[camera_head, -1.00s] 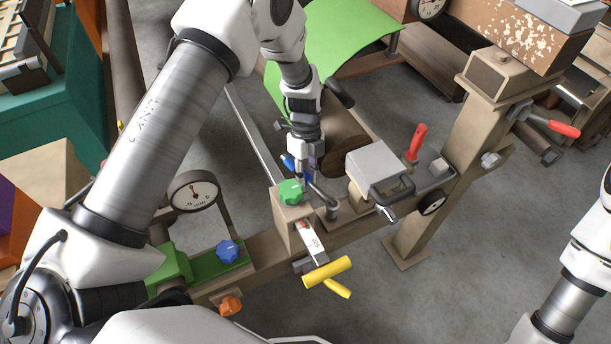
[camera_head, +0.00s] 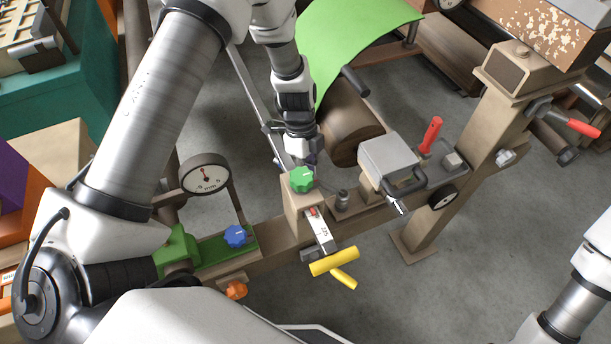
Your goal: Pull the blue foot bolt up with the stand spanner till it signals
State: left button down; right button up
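My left gripper (camera_head: 307,158) points down just behind the green knob (camera_head: 301,179), which hides part of its fingertips. I cannot tell whether its fingers are open or shut, and I see no spanner clearly in it. A short grey bolt-like stub (camera_head: 342,200) stands on the beam to the right of the green knob. A blue knob (camera_head: 235,236) sits on the green slide at the left end of the beam. I cannot tell for sure which part is the blue foot bolt. Only a link of my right arm shows, at the right edge; its gripper is out of view.
A round dial gauge (camera_head: 205,174) stands behind the blue knob. A yellow handle (camera_head: 334,262) and an orange knob (camera_head: 236,290) stick out in front of the beam. A grey block (camera_head: 388,156) and a red handle (camera_head: 432,135) stand to the right. Open floor lies at front right.

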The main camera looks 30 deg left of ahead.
pick_arm(q)
jog(key=shift+w+f+m, duration=0.3)
jog(key=shift+w+m, duration=0.1)
jog(key=shift+m, duration=0.1)
jog(key=shift+d+r, duration=0.1)
jog(key=shift+r, duration=0.1)
notch_tip(320, 180, up, 3)
jog(key=shift+w+f+p, duration=0.1)
jog(key=shift+w+p, duration=0.05)
jog(key=shift+p, duration=0.75)
jog(key=shift+r+p, duration=0.45)
jog(key=shift+r, duration=0.35)
pick_arm(e)
jog(key=shift+r, duration=1)
pick_arm(q)
jog(key=shift+r, duration=0.1)
pick_arm(e)
jog(key=shift+r, duration=0.1)
